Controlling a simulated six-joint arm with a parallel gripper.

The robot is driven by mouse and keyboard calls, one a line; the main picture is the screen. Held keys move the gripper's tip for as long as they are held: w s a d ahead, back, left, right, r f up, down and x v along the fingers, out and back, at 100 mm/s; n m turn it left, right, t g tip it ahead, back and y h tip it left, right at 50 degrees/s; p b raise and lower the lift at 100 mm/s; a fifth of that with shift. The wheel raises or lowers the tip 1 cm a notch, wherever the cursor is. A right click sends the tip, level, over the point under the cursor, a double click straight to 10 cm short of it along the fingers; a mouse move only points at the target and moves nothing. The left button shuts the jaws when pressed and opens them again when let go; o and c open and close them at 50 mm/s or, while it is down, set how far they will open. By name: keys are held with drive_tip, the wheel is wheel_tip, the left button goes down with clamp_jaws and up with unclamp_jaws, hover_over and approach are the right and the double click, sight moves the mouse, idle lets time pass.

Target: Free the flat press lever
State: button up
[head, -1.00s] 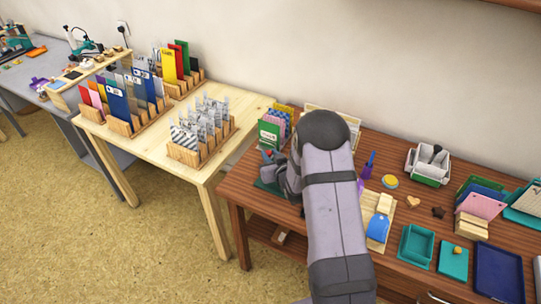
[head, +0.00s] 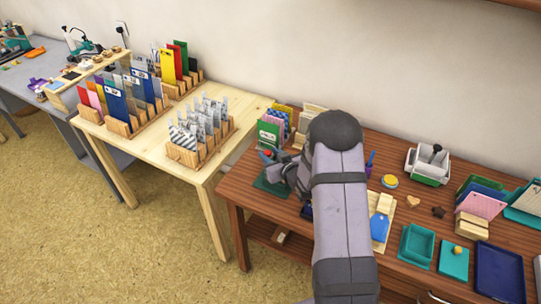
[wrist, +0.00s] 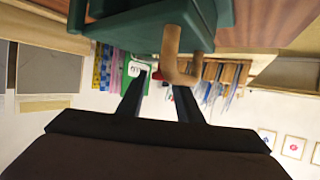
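The green flat press (head: 270,186) is at the left end of the brown table in the head view, partly covered by my arm. In the wrist view the green press (wrist: 215,22) fills the top of the picture. Its brown, hook-shaped lever (wrist: 170,45) hangs down from there towards my fingertips. My gripper (wrist: 162,84) is open, with a clear gap between its fingers. The lever's bent end is close to the right fingertip; I cannot tell if they touch.
Behind the press stand a green card (head: 269,134) and other upright cards. A blue tag (head: 379,227), a teal tray (head: 416,245) and a white tray (head: 428,165) are to the right. A pale wooden table (head: 215,178) with racks stands to the left.

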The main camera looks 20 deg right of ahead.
idle(0.3)
drive_tip(key=shift+b+v, duration=0.75)
drive_tip(key=shift+v, duration=2.95)
drive_tip(key=shift+o, duration=0.2)
